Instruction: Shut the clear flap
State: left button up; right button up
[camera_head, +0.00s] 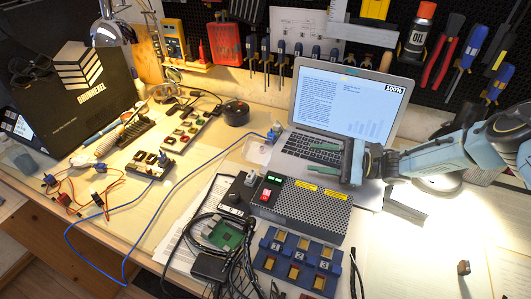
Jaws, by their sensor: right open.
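A grey power unit (308,206) with a perforated top stands on the bench at the centre. Its left end carries a lit green display (274,178), a red switch (265,193) and a black knob (235,198). A small pale piece (251,180) stands up beside the switch; I cannot tell whether it is the clear flap. My right gripper (318,158) comes in from the right, above the unit's back edge and in front of the laptop. Its greenish fingers point left, apart, with nothing between them. My left gripper is not in view.
The open laptop (345,97) stands behind my right gripper. A blue block with numbered slots (297,262) and a green circuit board (226,235) with black cables lie in front of the unit. A blue cable (125,281) crosses the bench. The bright right side is mostly clear.

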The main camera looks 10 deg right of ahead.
aim_at(264, 148)
jog(key=b+x, duration=0.2)
jog(key=x, duration=0.9)
jog(key=shift+w+a+f, duration=0.1)
jog(key=shift+w+a, duration=0.05)
jog(key=shift+a, duration=0.25)
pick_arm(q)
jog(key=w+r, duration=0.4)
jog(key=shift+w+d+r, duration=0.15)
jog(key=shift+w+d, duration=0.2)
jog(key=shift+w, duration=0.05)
pick_arm(e)
jog(key=shift+w+a, duration=0.25)
jog(key=shift+a, duration=0.3)
grip_shut()
